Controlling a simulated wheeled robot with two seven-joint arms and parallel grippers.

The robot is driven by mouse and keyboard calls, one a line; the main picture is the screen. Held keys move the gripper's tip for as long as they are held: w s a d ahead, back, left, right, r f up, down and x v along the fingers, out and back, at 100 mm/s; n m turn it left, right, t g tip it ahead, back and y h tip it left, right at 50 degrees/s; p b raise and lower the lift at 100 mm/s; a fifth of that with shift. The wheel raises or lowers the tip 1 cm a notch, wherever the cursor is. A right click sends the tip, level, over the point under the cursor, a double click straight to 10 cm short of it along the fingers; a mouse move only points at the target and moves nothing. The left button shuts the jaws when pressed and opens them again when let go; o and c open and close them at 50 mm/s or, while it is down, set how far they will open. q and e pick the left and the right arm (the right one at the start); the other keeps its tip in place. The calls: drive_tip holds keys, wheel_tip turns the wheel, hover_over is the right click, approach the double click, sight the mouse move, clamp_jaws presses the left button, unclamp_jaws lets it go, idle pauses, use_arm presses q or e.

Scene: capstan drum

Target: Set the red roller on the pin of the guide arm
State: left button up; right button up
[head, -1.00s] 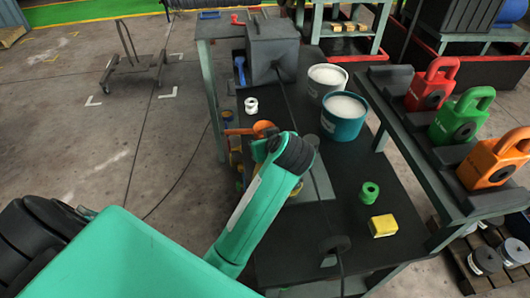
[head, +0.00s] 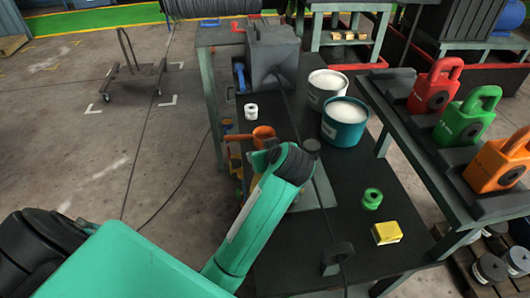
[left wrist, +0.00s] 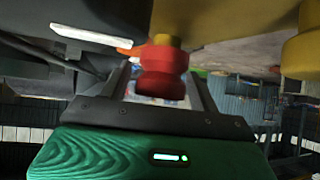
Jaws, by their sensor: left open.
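In the left wrist view the red roller (left wrist: 163,75) is between the two dark fingers of my open left gripper (left wrist: 163,85). A short yellow stub (left wrist: 162,41) shows at the roller's upper end, against a large yellow-brown surface; I cannot tell whether it is the guide arm's pin or whether the roller sits on it. In the head view my green left arm reaches over the dark bench (head: 310,245) and its wrist hides the gripper and the roller. An orange part (head: 263,134) shows just beyond the wrist. My right gripper is not in view.
On the bench are a white spool (head: 251,111), a green spool (head: 372,198), a yellow block (head: 386,232), a white can (head: 326,88) and a teal can (head: 344,120). A shelf on the right holds red (head: 435,88), green (head: 467,118) and orange (head: 500,160) padlock-shaped blocks.

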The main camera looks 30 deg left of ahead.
use_arm(q)
drive_tip(key=shift+r, duration=0.15)
drive_tip(key=p+v, duration=1.1)
drive_tip(key=v, duration=0.1)
idle(0.6)
